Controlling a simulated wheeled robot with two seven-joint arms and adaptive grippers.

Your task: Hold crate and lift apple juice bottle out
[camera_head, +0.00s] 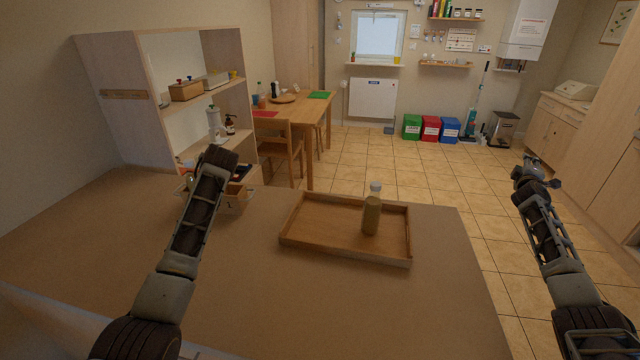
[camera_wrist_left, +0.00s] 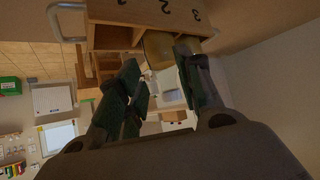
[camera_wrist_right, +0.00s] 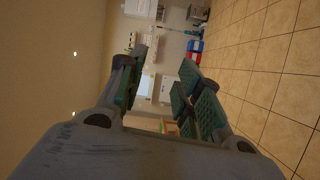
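A bottle with yellowish contents and a pale cap (camera_head: 372,212) stands upright in the right half of a shallow wooden tray (camera_head: 291,242). The wooden crate (camera_head: 237,203) stands at the counter's back left, partly hidden by my left arm. Its numbered wall (camera_wrist_left: 150,14) and metal handles show in the left wrist view. My left gripper (camera_head: 218,160) is over the crate's near left side; its fingers (camera_wrist_left: 162,60) are apart, with no clear grip on anything. My right gripper (camera_head: 536,172) is open and empty, right of the counter, over the floor, far from the bottle.
An open shelf unit (camera_head: 110,95) stands behind the counter at left. A dining table (camera_head: 300,108) and chair (camera_head: 275,140) are further back. The front and right of the counter (camera_head: 330,310) are clear. Tiled floor (camera_head: 440,170) lies beyond.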

